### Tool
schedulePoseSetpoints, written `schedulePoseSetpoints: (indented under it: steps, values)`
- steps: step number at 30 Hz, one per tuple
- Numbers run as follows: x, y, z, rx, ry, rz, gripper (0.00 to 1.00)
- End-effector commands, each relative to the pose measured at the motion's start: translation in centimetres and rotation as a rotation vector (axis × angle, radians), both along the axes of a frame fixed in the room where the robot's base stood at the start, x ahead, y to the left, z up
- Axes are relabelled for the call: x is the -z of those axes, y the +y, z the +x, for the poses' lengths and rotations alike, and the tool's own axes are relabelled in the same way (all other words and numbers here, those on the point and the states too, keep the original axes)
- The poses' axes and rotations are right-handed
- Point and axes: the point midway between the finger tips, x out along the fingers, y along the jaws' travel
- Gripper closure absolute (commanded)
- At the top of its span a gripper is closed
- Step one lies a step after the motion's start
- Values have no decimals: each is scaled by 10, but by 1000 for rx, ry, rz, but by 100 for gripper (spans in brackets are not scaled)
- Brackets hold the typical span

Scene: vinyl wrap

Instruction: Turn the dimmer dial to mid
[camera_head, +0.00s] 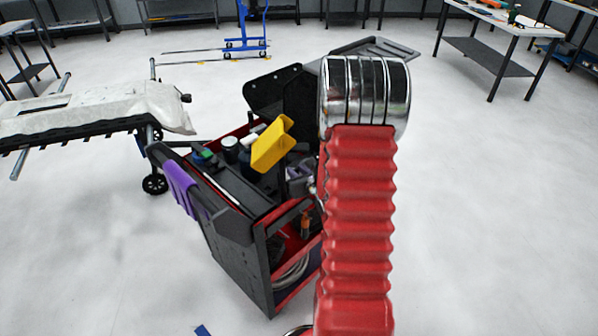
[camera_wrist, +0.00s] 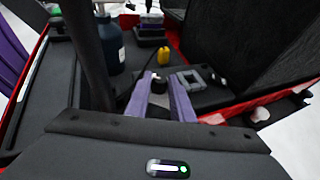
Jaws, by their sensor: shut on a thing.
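In the wrist view, my gripper (camera_wrist: 161,80) has two purple fingers reaching forward over the dark top of a cart. They are shut on a small black knob, the dimmer dial (camera_wrist: 158,86), which shows between the fingertips. Part of the dial is hidden by the fingers, and I cannot read its setting. In the head view, my red arm covers the gripper and the dial.
The black and red tool cart (camera_head: 236,247) holds a yellow box (camera_head: 270,146) and several bottles. A dark blue bottle (camera_wrist: 110,45), a small yellow item (camera_wrist: 163,54) and a grey bracket (camera_wrist: 190,79) stand near the fingers. A covered stand (camera_head: 110,100) is left; open floor lies right.

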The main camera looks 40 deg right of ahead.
Motion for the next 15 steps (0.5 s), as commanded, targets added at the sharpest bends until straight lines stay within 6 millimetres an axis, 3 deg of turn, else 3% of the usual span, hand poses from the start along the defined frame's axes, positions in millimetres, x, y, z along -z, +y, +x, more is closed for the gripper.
schedulePoseSetpoints:
  steps: [15]
  values:
    - [0, 1, 1, 130, 1, 0, 100]
